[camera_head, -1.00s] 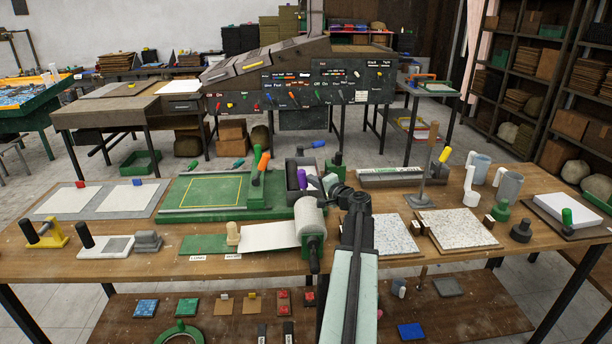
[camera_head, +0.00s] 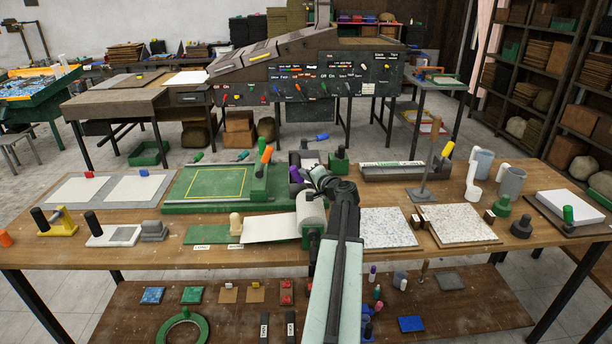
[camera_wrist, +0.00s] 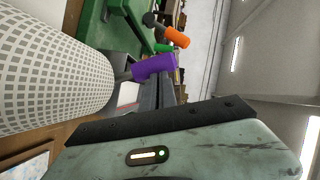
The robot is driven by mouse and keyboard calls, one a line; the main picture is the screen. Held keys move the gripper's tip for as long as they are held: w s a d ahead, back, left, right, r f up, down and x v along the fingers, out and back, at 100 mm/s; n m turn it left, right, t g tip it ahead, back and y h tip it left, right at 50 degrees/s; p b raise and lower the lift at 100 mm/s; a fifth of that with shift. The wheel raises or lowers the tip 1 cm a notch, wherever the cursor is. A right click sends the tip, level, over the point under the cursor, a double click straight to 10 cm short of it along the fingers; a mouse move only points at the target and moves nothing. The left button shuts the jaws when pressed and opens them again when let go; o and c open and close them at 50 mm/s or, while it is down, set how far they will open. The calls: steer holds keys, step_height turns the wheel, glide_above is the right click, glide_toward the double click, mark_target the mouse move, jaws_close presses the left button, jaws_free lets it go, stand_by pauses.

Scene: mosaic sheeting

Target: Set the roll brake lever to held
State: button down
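A white mesh roll (camera_head: 311,206) lies in a green stand on the workbench, with a white sheet (camera_head: 268,228) running out to its left. It fills the left of the wrist view (camera_wrist: 45,75). A purple handle (camera_head: 295,174) stands just behind the roll and shows in the wrist view (camera_wrist: 153,68). A beige knob (camera_head: 235,224) stands at the sheet's left end, by two small labels too small to read. I cannot tell which part is the roll brake lever. My gripper (camera_head: 318,178) is over the roll's right end, close to the purple handle. Its fingers are not clear.
A green press with an orange-tipped handle (camera_head: 266,154) stands behind the roll. Speckled slabs (camera_head: 458,224) lie to the right, and a black-handled yellow tool (camera_head: 62,222) at the left. A lower shelf holds small items and a green ring (camera_head: 182,334).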

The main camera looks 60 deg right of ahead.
steer(key=shift+w, duration=0.1)
steer(key=shift+s+r+p, duration=0.2)
steer(key=shift+r+p, duration=0.05)
steer(key=shift+p, duration=0.1)
steer(key=shift+s+d+r+p, duration=0.2)
steer(key=shift+s+r+p, duration=0.3)
steer(key=shift+s, duration=0.1)
steer(key=shift+s+d+r+p, duration=0.2)
steer(key=shift+s+r+p, duration=0.25)
steer(key=shift+s, duration=0.15)
steer(key=p+v, duration=0.1)
steer(key=v, duration=0.9)
steer(key=shift+s+p, duration=0.3)
steer(key=shift+p, duration=0.05)
steer(key=shift+d, duration=0.1)
